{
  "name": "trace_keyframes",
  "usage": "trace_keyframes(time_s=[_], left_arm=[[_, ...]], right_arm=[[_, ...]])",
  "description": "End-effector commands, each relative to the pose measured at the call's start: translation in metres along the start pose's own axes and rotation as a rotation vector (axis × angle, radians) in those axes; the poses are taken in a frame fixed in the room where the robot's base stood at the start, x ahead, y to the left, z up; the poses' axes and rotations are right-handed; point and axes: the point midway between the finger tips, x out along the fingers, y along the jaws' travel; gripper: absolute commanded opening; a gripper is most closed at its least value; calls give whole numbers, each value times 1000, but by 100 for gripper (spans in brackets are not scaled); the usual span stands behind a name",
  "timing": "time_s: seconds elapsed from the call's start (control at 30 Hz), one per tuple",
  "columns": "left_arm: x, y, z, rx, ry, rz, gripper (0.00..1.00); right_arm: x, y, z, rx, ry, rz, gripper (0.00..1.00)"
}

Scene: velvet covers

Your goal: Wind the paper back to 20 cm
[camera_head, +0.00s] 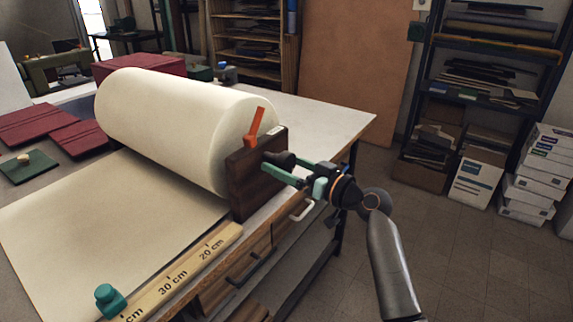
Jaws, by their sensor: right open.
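A large cream paper roll (175,120) lies on the worktable with its right end at a dark wooden side stand (248,180). A flat paper sheet (110,225) runs from it toward the near left, past the 20 and 30 cm marks. A wooden ruler (190,268) lies along the sheet's right edge, with a teal knobbed piece (110,300) near its near end. An orange lever (256,126) stands up at the side stand. A dark crank knob (279,159) sticks out from the stand. My right gripper (276,166) is open, its fingers at the knob; contact is unclear. My left gripper is out of view.
Dark red covers (40,123) and a green board with a knob (28,166) lie at the left of the table. The white tabletop (320,116) behind the stand is clear. Drawers with handles are under the front edge. Shelves (490,65) and white boxes (530,175) stand at right.

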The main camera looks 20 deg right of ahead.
Motion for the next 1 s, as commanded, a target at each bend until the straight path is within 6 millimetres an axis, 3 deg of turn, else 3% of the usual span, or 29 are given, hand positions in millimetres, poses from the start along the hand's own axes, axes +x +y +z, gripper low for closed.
trace_keyframes(time_s=[0.1,0.9,1.0], left_arm=[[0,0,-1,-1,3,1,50],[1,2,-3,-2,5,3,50],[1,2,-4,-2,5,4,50]], right_arm=[[0,0,0,0,0,0,97],[-1,1,0,0,0,2,7],[-1,1,0,0,0,2,0]])
